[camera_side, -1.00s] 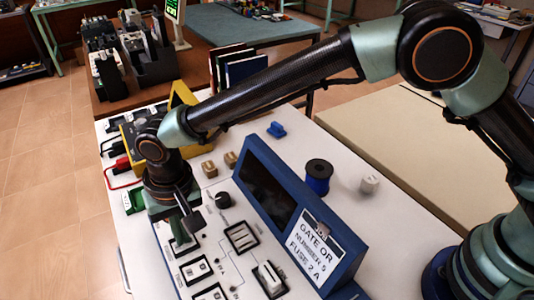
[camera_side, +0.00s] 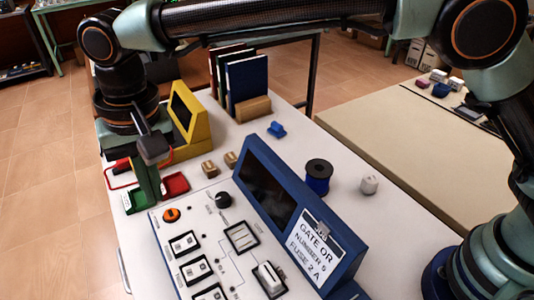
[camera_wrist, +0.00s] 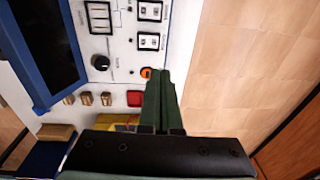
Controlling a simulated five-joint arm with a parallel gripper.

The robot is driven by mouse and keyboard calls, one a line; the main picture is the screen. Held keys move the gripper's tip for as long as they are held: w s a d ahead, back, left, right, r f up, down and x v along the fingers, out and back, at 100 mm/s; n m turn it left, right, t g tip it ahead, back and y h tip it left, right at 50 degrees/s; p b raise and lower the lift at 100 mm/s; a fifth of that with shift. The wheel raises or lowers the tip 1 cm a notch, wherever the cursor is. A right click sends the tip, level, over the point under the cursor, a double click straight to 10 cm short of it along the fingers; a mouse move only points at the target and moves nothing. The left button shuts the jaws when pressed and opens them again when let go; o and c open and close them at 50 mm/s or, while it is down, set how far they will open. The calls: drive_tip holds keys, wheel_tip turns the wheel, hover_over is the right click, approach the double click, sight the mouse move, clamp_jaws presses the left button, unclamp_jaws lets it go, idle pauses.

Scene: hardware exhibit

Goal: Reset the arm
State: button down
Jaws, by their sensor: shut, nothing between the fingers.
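My gripper (camera_side: 148,188) hangs fingers down above the far left end of the white table, over the red and green trays. In the wrist view my gripper (camera_wrist: 160,80) shows its two green fingers pressed together with nothing between them. The fingers are clear of the panel (camera_side: 205,225), a white board with a blue edge. An orange knob (camera_side: 171,215) stands on the panel just right of the fingertips in the side view. The orange knob also shows in the wrist view (camera_wrist: 146,72), beside the fingertips.
A blue console (camera_side: 310,220) with a dark screen and a sign stands on the panel's right. A yellow box (camera_side: 190,122), binders (camera_side: 247,85), a blue spool (camera_side: 318,177) and small brown blocks (camera_side: 209,169) stand farther back. White table shows between them.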

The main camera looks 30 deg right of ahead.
drive_tip(key=shift+r, duration=0.45)
drive_tip(key=w+d+r+t, duration=0.15)
drive_tip(key=d+r, duration=0.25)
drive_tip(key=d, duration=0.7)
drive_tip(key=w+d+r+t, duration=0.15)
drive_tip(key=d+r, duration=0.25)
drive_tip(key=d, duration=0.7)
drive_tip(key=s+d+f+t, duration=0.1)
drive_tip(key=s+d, duration=0.4)
drive_tip(key=d, duration=0.5)
drive_tip(key=s+d+f+t, duration=0.1)
drive_tip(key=s+d, duration=0.4)
drive_tip(key=d, duration=0.5)
drive_tip(key=shift+s+f+h, duration=0.2)
drive_tip(key=shift+f+h, duration=0.2)
drive_tip(key=shift+f, duration=0.45)
